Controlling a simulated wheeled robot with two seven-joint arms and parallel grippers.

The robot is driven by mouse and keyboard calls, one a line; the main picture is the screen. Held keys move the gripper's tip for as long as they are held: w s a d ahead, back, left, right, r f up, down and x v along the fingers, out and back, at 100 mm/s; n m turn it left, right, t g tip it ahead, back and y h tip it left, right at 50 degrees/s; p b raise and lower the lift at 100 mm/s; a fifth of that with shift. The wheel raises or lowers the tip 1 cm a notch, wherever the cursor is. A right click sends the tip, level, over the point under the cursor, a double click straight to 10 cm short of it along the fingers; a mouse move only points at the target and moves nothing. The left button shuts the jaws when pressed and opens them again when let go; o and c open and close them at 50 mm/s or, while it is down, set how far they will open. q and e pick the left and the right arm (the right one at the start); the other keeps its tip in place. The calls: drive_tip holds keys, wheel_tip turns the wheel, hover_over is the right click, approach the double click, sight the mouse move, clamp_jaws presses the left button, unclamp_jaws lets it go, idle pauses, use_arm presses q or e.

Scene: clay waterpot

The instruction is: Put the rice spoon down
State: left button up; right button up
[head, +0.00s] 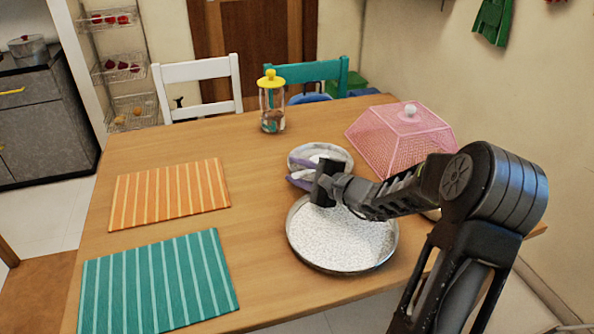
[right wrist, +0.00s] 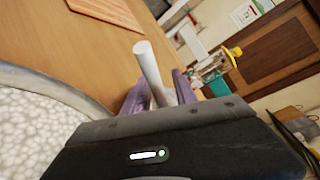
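My right gripper (head: 296,174) is at the near edge of a round grey-white plate (head: 343,155). Its two purple fingers are apart. In the right wrist view, a white rod, which looks like the rice spoon's handle (right wrist: 147,60), stands out between the fingers (right wrist: 159,82). A gap shows on one side of it. Something white, perhaps the rest of the spoon, lies over the plate; its exact contact is unclear. A round metal pan of white rice (head: 340,240) sits just nearer, partly under my right arm. My left gripper is not in view.
A pink mesh food cover (head: 405,138) stands right of the plate. A glass jar with a yellow lid (head: 272,103) stands farther back. An orange striped mat (head: 170,194) and a teal striped mat (head: 158,283) lie at left. The table (head: 215,137) is bare between them and the jar.

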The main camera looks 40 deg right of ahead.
drive_tip(key=shift+r, duration=0.15)
drive_tip(key=p+v, duration=0.1)
drive_tip(key=v, duration=1.1)
idle(0.3)
